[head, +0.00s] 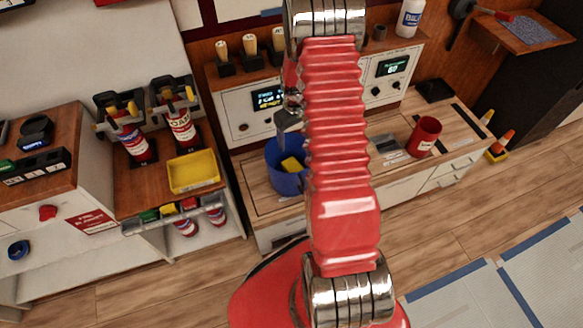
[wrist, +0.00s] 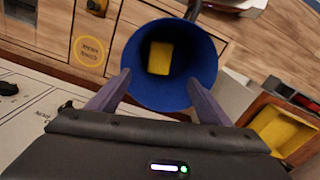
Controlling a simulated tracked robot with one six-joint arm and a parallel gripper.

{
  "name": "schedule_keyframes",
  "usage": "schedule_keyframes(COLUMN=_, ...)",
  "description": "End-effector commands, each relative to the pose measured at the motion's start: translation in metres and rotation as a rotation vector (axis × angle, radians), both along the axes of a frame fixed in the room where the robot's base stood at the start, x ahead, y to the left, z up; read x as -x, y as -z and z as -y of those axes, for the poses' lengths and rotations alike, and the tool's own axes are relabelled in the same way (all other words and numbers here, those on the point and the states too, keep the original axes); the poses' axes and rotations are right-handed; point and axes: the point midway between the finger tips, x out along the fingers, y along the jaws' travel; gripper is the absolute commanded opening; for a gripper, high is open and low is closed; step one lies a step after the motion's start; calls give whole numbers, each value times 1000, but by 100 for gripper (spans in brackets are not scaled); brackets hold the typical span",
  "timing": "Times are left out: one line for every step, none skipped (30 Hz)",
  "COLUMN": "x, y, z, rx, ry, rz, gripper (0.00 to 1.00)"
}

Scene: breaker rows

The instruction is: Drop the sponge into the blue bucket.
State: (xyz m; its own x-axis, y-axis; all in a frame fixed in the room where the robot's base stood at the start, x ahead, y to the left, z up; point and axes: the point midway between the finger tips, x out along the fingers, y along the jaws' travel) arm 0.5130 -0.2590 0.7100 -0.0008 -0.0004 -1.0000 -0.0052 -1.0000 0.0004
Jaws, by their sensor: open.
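The blue bucket (head: 285,180) stands on the wooden bench top, left of my red arm in the head view. The yellow sponge (head: 292,165) lies inside it. In the wrist view the bucket (wrist: 135,75) opens toward the camera and the sponge (wrist: 160,58) rests within its walls, apart from my fingers. My gripper (wrist: 157,80) is open and empty, its two fingers spread over the near side of the bucket's mouth. In the head view my gripper (head: 287,120) is above the bucket, partly hidden by my arm.
A yellow tray (head: 194,172) sits on the lower shelf to the left, near red canisters (head: 183,128). A red cup (head: 424,137) stands on the bench to the right. A panel with displays (head: 268,98) rises behind the bucket. Orange cones (head: 500,145) stand on the floor at right.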

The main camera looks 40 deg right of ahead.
Motion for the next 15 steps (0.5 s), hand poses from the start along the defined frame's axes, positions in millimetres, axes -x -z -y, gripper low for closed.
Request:
schedule_keyframes(x=-1, y=-9, z=0, rx=1, ry=0, rz=2, gripper=72)
schedule_keyframes(x=-1, y=-14, z=0, rx=1, ry=0, rz=2, gripper=72)
schedule_keyframes(x=-1, y=-20, z=0, rx=1, ry=0, rz=3, gripper=72)
schedule_keyframes(x=-1, y=-25, z=0, rx=1, ry=0, rz=2, gripper=72)
schedule_keyframes(x=-1, y=-29, z=0, rx=1, ry=0, rz=2, gripper=72)
schedule_keyframes(x=-1, y=-36, z=0, rx=1, ry=0, rz=3, gripper=72)
schedule_keyframes(x=-1, y=-41, z=0, rx=1, ry=0, rz=2, gripper=72)
schedule_keyframes(x=-1, y=-46, z=0, rx=1, ry=0, rz=2, gripper=72)
schedule_keyframes(x=-2, y=-52, z=0, rx=2, ry=0, rz=3, gripper=72)
schedule_keyframes(x=-2, y=-57, z=0, rx=1, ry=0, rz=2, gripper=72)
schedule_keyframes(x=-1, y=-62, z=0, rx=1, ry=0, rz=1, gripper=72)
schedule_keyframes(x=-2, y=-67, z=0, rx=1, ry=0, rz=2, gripper=72)
schedule_keyframes(x=-2, y=-72, z=0, rx=1, ry=0, rz=2, gripper=72)
schedule_keyframes(x=-2, y=-76, z=0, rx=1, ry=0, rz=1, gripper=72)
schedule_keyframes(x=-2, y=-80, z=0, rx=1, ry=0, rz=1, gripper=72)
